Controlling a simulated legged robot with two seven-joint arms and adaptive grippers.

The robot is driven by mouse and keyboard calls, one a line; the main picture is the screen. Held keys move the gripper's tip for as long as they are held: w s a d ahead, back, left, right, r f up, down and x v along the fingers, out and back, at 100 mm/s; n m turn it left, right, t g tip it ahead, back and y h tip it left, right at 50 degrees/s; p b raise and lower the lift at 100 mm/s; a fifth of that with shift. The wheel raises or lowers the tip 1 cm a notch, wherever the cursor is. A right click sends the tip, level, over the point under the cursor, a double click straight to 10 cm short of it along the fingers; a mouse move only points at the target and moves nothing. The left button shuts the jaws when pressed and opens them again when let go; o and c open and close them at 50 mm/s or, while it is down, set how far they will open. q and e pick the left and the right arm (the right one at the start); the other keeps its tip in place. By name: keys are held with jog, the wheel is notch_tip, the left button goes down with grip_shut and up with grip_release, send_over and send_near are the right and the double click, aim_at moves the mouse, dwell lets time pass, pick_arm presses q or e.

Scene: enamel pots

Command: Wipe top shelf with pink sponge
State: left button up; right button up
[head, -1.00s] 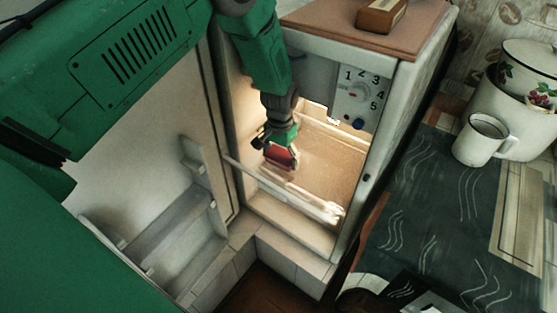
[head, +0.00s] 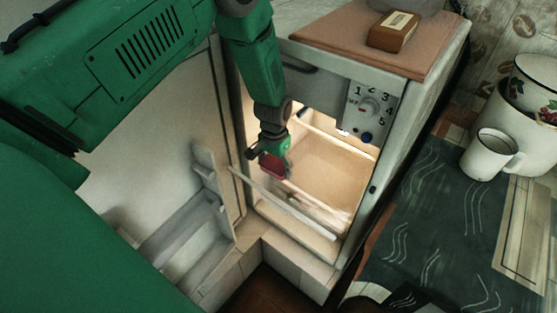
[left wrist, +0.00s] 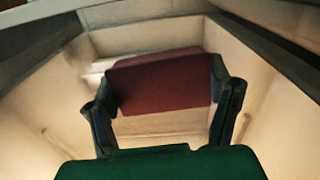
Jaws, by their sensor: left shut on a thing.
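My left gripper (head: 271,157) reaches down into the open, lit fridge and is shut on the sponge (head: 273,168). The sponge looks dark pink to red. In the left wrist view the sponge (left wrist: 160,82) sits between both fingers, its broad face showing. The top shelf (head: 330,165) is a pale, warm-lit surface inside the fridge. The gripper is at the shelf's left side, near its front rail. I cannot tell whether the sponge touches the shelf. My right gripper is not in view.
The open fridge door (head: 150,170) with its racks is on the left. A control panel (head: 370,108) with a dial is at the upper right of the opening. A brown box (head: 393,32) lies on the fridge top. A white mug (head: 489,155) and enamel pot (head: 535,90) stand right.

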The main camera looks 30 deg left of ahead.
aim_at(259, 189)
pick_arm(q)
jog(key=shift+s+d+p, duration=0.2)
jog(key=shift+s+p, duration=0.55)
jog(key=shift+s, duration=0.45)
jog(key=shift+s+a+f+p, duration=0.1)
jog(key=shift+s+a+p, duration=0.1)
jog(key=shift+s, duration=0.2)
jog(key=shift+s+a+p, duration=0.1)
jog(key=shift+s+p, duration=0.1)
jog(key=shift+s, duration=0.2)
jog(key=shift+s+r+p, duration=0.2)
jog(key=shift+s+p, duration=0.7)
jog(key=shift+s, duration=0.45)
jog(key=shift+s+a+f, duration=0.1)
jog(key=shift+s+f, duration=0.1)
jog(key=shift+s, duration=0.25)
jog(key=shift+r, duration=0.15)
jog(key=shift+r+p, duration=0.65)
jog(key=shift+p, duration=0.05)
jog(key=shift+w+r+p, duration=0.15)
jog(key=shift+r+p, duration=0.8)
jog(key=shift+r, duration=0.25)
jog(key=shift+w+r+p, duration=0.1)
jog(key=shift+r+p, duration=0.8)
jog(key=shift+r, duration=0.3)
